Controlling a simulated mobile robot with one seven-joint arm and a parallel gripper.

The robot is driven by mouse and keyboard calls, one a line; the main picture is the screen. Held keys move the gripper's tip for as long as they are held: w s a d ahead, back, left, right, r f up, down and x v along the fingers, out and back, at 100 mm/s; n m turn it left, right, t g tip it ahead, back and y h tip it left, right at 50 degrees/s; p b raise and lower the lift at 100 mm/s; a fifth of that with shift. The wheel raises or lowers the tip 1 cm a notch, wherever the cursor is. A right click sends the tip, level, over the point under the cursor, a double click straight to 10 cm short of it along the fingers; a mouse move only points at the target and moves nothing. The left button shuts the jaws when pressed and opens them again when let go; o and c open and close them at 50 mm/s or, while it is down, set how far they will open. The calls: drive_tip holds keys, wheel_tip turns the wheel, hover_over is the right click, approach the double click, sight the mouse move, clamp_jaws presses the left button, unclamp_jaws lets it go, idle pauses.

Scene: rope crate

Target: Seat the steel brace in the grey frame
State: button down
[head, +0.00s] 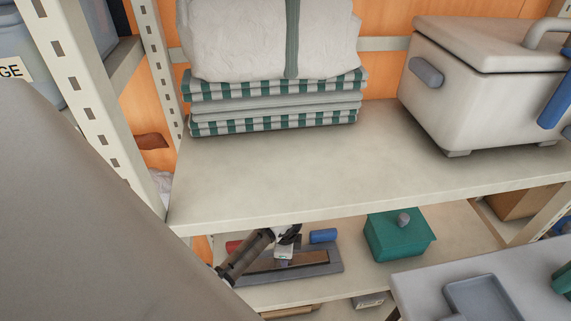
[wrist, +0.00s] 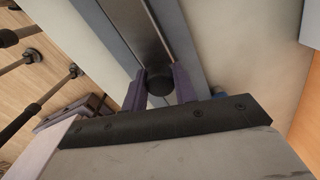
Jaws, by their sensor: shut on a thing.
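The grey frame (head: 335,268) lies on the lower shelf, long side across the head view. The steel brace (head: 312,260) is a long dark bar lined up lengthwise with the frame's opening. In the wrist view the brace (wrist: 140,30) runs between the frame's blue-grey rails (wrist: 185,30). Whether it sits fully down in the frame, I cannot tell. My gripper (wrist: 160,88) has its purple fingers shut on a dark round knob at the brace. In the head view my gripper (head: 284,258) is over the middle of the brace; my arm hides part of the frame's left end.
A blue cylinder (head: 323,236) lies just behind the frame and a red thing (head: 233,246) behind its left end. A green lidded box (head: 400,236) stands to the right. The upper shelf (head: 350,175) overhangs closely. A grey surface with a tray (head: 485,300) is at front right.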

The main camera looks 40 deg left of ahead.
drive_tip(key=shift+f+b, duration=0.4)
drive_tip(key=shift+f, duration=0.2)
idle(0.4)
drive_tip(key=c, duration=1)
unclamp_jaws()
drive_tip(key=shift+c, duration=0.2)
drive_tip(key=shift+r+b, duration=0.35)
drive_tip(key=shift+r, duration=3.4)
